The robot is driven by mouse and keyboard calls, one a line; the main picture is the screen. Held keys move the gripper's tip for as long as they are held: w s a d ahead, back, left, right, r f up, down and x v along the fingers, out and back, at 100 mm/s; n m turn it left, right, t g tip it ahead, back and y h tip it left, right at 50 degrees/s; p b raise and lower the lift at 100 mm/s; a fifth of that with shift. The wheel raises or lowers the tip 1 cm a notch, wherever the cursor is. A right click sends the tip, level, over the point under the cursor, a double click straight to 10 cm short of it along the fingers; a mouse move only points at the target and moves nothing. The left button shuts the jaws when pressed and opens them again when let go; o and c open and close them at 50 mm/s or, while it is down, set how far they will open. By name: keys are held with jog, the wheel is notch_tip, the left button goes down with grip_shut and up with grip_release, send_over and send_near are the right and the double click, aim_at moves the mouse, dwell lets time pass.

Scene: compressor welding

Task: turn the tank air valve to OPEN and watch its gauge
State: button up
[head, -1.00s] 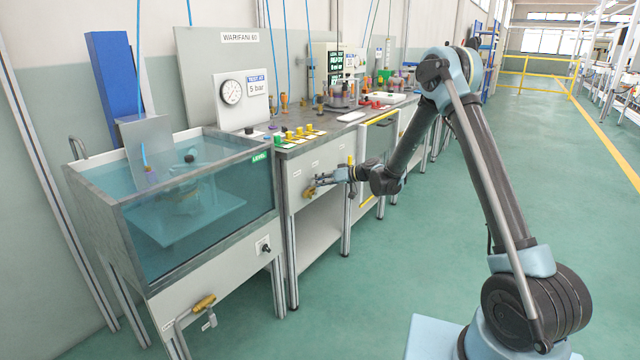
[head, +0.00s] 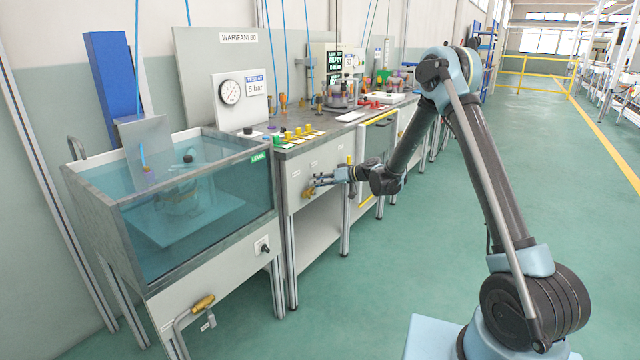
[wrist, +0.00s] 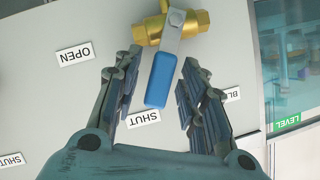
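The tank air valve is a brass body (wrist: 180,24) with a blue lever (wrist: 162,79); in the wrist view the lever lies beside the SHUT label (wrist: 143,118). The OPEN label (wrist: 76,56) is to its left. My gripper (wrist: 157,92) is open, with one finger on each side of the lever and visible gaps. In the head view my gripper (head: 322,181) is at the bench's front panel by the brass valve (head: 308,191), whose lever is hard to make out. The round white gauge (head: 230,92) stands above the bench beside a 5 bar sign (head: 254,84); its reading is too small to tell.
A glass-sided water tank (head: 210,218) stands left of my gripper. Yellow and green valve knobs (head: 300,132) line the bench top above it. Another brass valve (head: 203,303) with a pipe is below the tank. The green floor (head: 400,260) in front is clear.

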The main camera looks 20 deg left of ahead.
jog(key=v, duration=1.1)
jog(key=shift+d, duration=0.35)
jog(key=shift+w+r, duration=0.1)
